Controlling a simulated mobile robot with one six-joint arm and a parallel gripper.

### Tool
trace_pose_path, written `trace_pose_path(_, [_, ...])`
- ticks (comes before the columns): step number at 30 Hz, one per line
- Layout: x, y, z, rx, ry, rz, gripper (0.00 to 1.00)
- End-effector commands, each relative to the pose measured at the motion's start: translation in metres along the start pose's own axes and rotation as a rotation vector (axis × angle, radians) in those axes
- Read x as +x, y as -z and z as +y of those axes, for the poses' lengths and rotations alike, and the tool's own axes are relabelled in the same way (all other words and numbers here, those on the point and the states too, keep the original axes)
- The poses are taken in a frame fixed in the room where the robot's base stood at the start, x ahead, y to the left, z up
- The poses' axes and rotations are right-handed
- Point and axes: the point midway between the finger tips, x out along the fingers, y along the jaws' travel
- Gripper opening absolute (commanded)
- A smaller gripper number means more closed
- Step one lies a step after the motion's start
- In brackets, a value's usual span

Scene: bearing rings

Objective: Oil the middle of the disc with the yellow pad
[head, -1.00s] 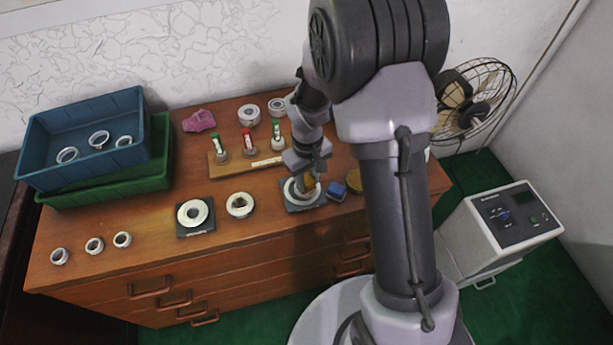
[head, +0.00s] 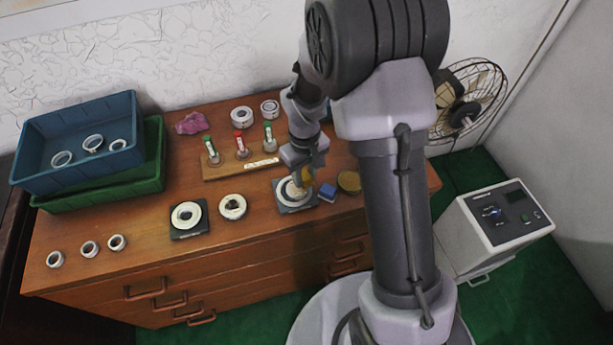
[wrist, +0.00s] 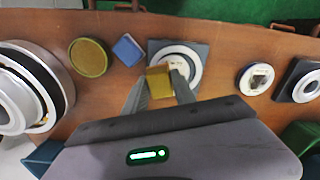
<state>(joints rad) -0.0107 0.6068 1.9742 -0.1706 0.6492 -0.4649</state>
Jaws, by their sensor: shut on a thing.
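My gripper (wrist: 160,92) is shut on the yellow pad (wrist: 160,82), which shows as a yellow block between the fingers in the wrist view. In the head view the pad (head: 307,177) is partly hidden by my wrist. A pale ring-shaped disc (head: 289,195) lies on a dark square plate (head: 297,209) under and beside the pad. In the wrist view the pad overlaps the near part of this disc (wrist: 196,66). I cannot tell whether the pad touches it. A second disc (head: 178,217) lies on another dark plate to the left.
A blue block (head: 327,192) and a round olive-yellow tin (head: 349,182) stand just right of the plate. A ring (head: 232,207) lies between the plates. A wooden rack (head: 240,170) with capped bottles is behind. Stacked crates (head: 80,170) stand at the left; three small rings are in front.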

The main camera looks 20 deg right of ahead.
Motion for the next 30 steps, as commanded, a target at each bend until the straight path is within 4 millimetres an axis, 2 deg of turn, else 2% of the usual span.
trace_pose_path(3, [-0.014, 0.001, -0.001, 0.000, 0.000, 0.000, 0.00])
trace_pose_path(18, [-0.056, 0.007, -0.006, 0.004, 0.000, 0.000, 0.00])
trace_pose_path(30, [-0.056, 0.007, -0.006, 0.005, 0.000, -0.001, 0.00])
